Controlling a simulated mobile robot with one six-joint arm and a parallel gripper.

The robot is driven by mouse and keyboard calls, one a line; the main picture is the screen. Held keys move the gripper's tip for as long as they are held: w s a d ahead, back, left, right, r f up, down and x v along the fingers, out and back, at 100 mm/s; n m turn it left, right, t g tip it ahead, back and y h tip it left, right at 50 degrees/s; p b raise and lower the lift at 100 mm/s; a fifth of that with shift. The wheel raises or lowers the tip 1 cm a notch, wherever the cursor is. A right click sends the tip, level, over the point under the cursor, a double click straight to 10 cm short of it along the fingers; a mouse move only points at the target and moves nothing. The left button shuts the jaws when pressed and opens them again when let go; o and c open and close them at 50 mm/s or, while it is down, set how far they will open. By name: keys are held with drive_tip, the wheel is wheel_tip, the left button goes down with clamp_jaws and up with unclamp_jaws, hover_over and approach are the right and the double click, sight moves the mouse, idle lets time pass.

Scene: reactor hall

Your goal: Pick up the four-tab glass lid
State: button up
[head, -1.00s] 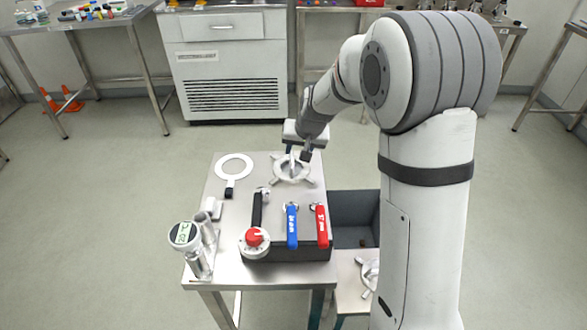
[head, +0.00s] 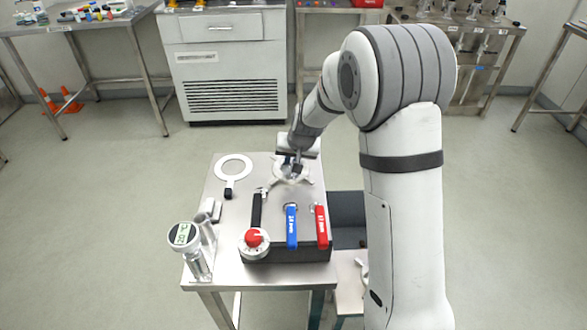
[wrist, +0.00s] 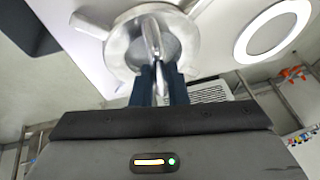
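The lid (head: 278,179) lies flat on the steel table, a pale metal disc with tabs around its rim and a raised central grip. The wrist view shows the lid (wrist: 126,40) large and close, with greyish glass around the grip. My gripper (head: 292,172) is above it, pointing down. In the wrist view the two dark fingers of my gripper (wrist: 160,72) stand either side of the near end of the raised grip. The gap between them is narrow. I cannot tell whether they press on it. My gripper hides part of the lid.
A white ring with a black handle (head: 233,162) lies left of the lid. In front are a block with black, blue (head: 291,228) and red (head: 321,228) levers, a red-knobbed dial (head: 254,240) and a digital gauge (head: 184,236). A grey bin (head: 347,215) stands at right.

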sight(292, 160)
clamp_jaws()
wheel_tip(292, 160, up, 10)
drive_tip(key=p, duration=0.1)
idle(0.6)
idle(0.9)
